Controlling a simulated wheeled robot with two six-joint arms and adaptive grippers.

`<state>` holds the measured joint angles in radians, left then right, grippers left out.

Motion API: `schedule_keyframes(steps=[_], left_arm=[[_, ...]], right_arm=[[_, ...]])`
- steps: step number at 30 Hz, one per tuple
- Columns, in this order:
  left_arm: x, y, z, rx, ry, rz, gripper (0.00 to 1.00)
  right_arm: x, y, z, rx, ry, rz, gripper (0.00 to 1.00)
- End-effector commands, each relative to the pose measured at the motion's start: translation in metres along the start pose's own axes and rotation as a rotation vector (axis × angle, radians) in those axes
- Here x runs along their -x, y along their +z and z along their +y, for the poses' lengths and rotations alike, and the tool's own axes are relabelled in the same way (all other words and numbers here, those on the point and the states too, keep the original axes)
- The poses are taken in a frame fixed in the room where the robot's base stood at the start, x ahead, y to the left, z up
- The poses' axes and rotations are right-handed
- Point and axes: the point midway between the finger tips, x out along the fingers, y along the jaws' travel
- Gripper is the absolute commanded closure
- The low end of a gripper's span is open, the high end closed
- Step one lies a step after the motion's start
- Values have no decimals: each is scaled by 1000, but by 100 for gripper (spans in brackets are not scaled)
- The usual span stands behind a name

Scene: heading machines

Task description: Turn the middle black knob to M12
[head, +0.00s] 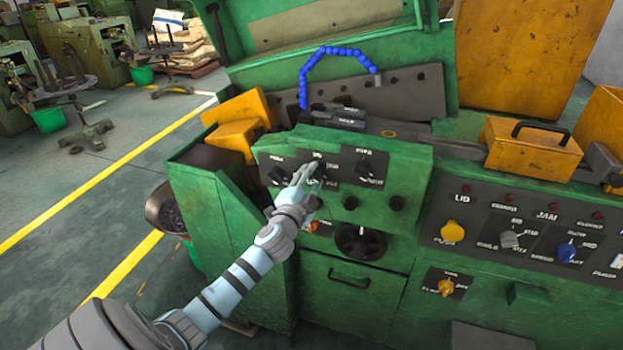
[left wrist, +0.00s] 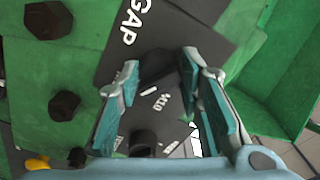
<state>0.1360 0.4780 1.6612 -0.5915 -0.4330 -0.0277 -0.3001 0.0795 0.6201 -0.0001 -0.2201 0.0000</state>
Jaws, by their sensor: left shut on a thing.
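My left gripper (head: 312,174) reaches the upper black control panel on the green machine in the head view. Its two fingers also show in the left wrist view (left wrist: 160,75), shut on the middle black knob (left wrist: 158,66), one finger on each side. In the head view the fingers mostly hide this knob. White lettering, including M10, shows on the panel just below the knob in the left wrist view; I cannot read the knob's exact setting. A left black knob (head: 277,175) and a right black knob (head: 365,170) flank it. My right gripper is out of view.
Below are small black knobs (head: 397,203) and a dark handwheel (head: 360,242). A lower right panel carries a yellow knob (head: 452,231), a grey knob (head: 509,239) and a blue knob (head: 566,252). A blue segmented hose (head: 303,85) arches behind. Open floor lies to the left.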

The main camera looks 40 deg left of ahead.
Motion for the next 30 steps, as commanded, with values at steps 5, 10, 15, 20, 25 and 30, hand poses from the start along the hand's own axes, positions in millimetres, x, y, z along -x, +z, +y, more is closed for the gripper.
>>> schedule_keyframes(steps=[5,10,15,20,25,30], left_arm=[[0,0,1,0,1,0,47],[0,0,0,1,1,0,47],[7,1,1,-1,2,-1,47],[42,0,2,-3,4,1,47],[90,0,2,-2,5,1,47],[117,0,1,0,3,0,47]], right_arm=[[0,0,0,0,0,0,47],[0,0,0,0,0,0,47],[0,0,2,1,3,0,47],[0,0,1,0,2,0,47],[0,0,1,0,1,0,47],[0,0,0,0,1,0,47]])
